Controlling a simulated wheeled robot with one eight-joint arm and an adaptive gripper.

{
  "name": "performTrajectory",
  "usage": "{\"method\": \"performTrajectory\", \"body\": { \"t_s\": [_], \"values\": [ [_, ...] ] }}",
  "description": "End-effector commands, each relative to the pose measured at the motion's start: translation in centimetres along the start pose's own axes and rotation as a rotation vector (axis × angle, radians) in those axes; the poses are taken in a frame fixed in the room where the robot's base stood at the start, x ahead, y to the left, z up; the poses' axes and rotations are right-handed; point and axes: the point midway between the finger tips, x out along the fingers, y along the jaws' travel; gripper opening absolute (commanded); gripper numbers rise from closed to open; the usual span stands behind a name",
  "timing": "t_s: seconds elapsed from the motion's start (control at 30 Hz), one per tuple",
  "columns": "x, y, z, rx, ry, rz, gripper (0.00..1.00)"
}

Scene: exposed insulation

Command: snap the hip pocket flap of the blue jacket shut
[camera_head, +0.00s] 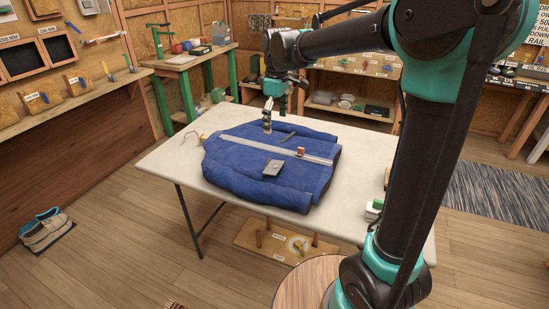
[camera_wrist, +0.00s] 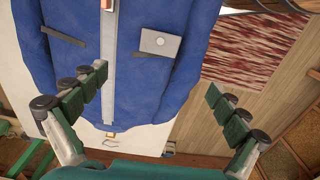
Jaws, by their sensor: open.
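The blue jacket (camera_head: 232,160) lies spread on a white table, with a long grey strip (camera_wrist: 109,70) down its middle. A small grey pocket flap (camera_head: 273,168) sits on the jacket's near side; it also shows in the wrist view (camera_wrist: 171,45) with a round light spot on it and a dark edge strip beside it. I cannot tell whether the flap lies fully flat. My gripper (camera_head: 267,120) is over the jacket's far part, apart from the flap.
The white table (camera_head: 172,165) has bare room around the jacket. A second dark strip (camera_wrist: 63,36) lies across the grey middle strip from the flap. A small red-orange piece (camera_head: 301,151) is on the middle strip.

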Motion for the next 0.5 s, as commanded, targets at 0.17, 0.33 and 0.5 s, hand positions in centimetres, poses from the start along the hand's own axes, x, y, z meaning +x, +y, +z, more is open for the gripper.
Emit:
{"method": "performTrajectory", "body": {
  "t_s": [0.17, 0.33, 0.5],
  "values": [
    [0.5, 0.0, -0.2, 0.002, -0.021, 0.003, 0.98],
    [3.4, 0.0, -0.2, 0.002, -0.020, 0.003, 0.98],
    [6.8, 0.0, -0.1, 0.002, -0.020, 0.003, 0.98]
  ]
}}
